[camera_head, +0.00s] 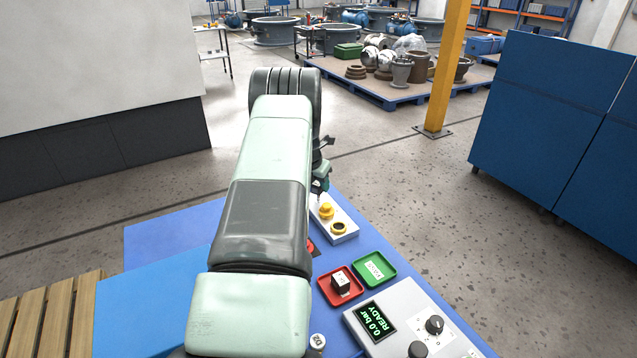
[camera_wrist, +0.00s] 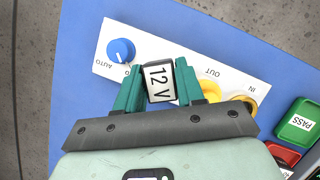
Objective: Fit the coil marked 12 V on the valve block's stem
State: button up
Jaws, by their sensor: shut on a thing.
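The coil marked 12 V (camera_wrist: 160,84) is a dark block with a white label, in the middle of the wrist view. My gripper (camera_wrist: 160,66) is shut on it, with one green finger on each side. The valve block's white plate (camera_wrist: 102,62) lies below, with a blue knob (camera_wrist: 121,51) marked AUTO and yellow fittings (camera_wrist: 211,91) by OUT and IN. No stem shows; the coil and fingers cover that part, so I cannot tell whether they touch. In the head view my gripper (camera_head: 320,182) is small and partly hidden by my arm, above the plate's far end (camera_head: 342,214).
A red tray (camera_head: 356,294) holds a dark block with a light face (camera_head: 340,283). Beside it is a green tray (camera_head: 388,276) with a PASS label in the wrist view. A grey control box (camera_head: 411,318) reads 0.0 bar READY. Bare blue bench (camera_wrist: 81,120) lies left of the plate.

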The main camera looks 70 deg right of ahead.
jog(key=shift+f, duration=0.1)
dwell(0.3)
jog(key=shift+f, duration=0.4)
jog(key=shift+f, duration=0.35)
jog(key=shift+f, duration=0.35)
jog(key=shift+f, duration=0.45)
dwell(0.6)
jog(key=o, duration=1.6)
